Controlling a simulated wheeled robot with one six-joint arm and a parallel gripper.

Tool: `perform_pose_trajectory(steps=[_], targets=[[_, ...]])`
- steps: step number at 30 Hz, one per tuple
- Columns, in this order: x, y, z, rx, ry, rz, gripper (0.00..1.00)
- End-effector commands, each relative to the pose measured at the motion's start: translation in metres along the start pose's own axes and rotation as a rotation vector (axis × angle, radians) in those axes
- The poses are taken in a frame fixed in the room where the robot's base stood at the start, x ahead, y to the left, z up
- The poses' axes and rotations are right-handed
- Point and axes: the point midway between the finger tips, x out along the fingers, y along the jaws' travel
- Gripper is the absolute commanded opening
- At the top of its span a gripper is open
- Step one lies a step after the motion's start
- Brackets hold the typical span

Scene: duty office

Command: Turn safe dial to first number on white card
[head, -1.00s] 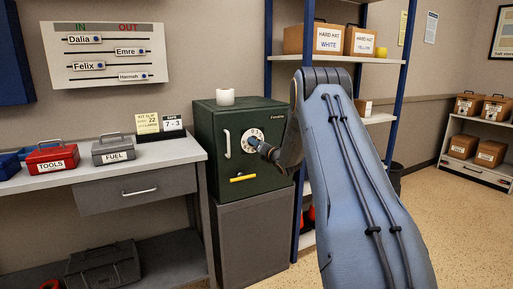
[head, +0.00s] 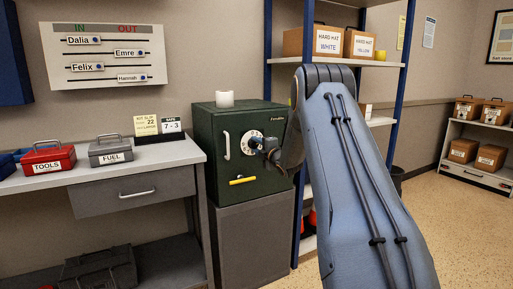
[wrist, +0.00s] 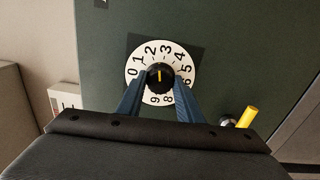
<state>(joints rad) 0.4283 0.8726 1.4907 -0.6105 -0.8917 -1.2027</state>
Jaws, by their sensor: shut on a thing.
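The green safe (head: 212,170) has a white round dial (head: 247,143) with a black knob (wrist: 154,83) at its centre. In the wrist view the dial ring (wrist: 136,60) carries digits, and the knob's yellow mark points up between 2 and 3. My gripper (wrist: 160,82) has its two blue fingers on either side of the knob, shut on it. In the head view my gripper (head: 258,145) is at the dial and hides its right part. The white card (head: 171,125) reads SAFE, 7 - 3, and stands on the desk.
A yellow-handled lever (head: 242,180) sits below the dial, and a vertical handle (head: 227,145) left of it. A white cup-like object (head: 224,98) stands on the safe. A yellow slip (head: 147,126) stands beside the card. A shelf post (head: 301,200) is close on the right.

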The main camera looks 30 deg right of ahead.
Motion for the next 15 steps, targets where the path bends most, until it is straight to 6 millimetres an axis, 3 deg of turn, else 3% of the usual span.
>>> perform_pose_trajectory(steps=[15], targets=[[-0.0003, -0.0006, 0.0002, 0.490, -0.001, -0.002, 0.11]])
